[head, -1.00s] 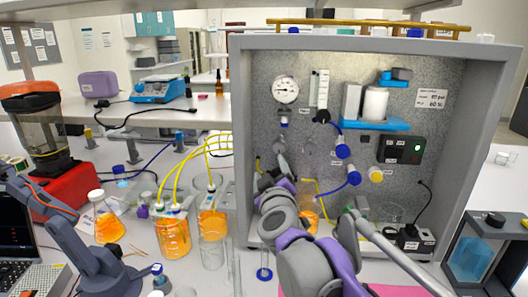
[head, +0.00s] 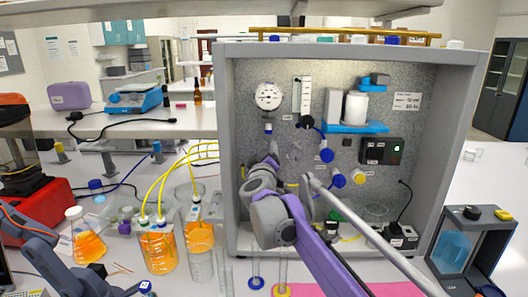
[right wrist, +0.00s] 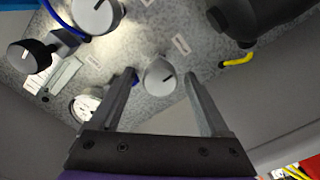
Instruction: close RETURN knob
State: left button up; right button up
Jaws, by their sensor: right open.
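In the right wrist view, a round grey knob (right wrist: 160,77) with a dark pointer line sits on the panel between the two fingers of my right gripper (right wrist: 161,88). The fingers are apart, with a gap on each side of the knob. Its label is too small to read, so I cannot confirm it is RETURN. In the head view, my right gripper (head: 271,150) reaches the left part of the grey panel (head: 238,125), below the round gauge (head: 268,96). There, the gripper and wrist hide that knob. My left gripper is out of frame; only its arm shows at lower left.
Flasks of orange liquid (head: 160,250) with yellow tubes stand left of the cabinet. The cabinet's frame (head: 228,150) borders the panel.

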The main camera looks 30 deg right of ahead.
jog(key=shift+w+d, duration=0.35)
jog(key=shift+w, duration=0.15)
grip_shut()
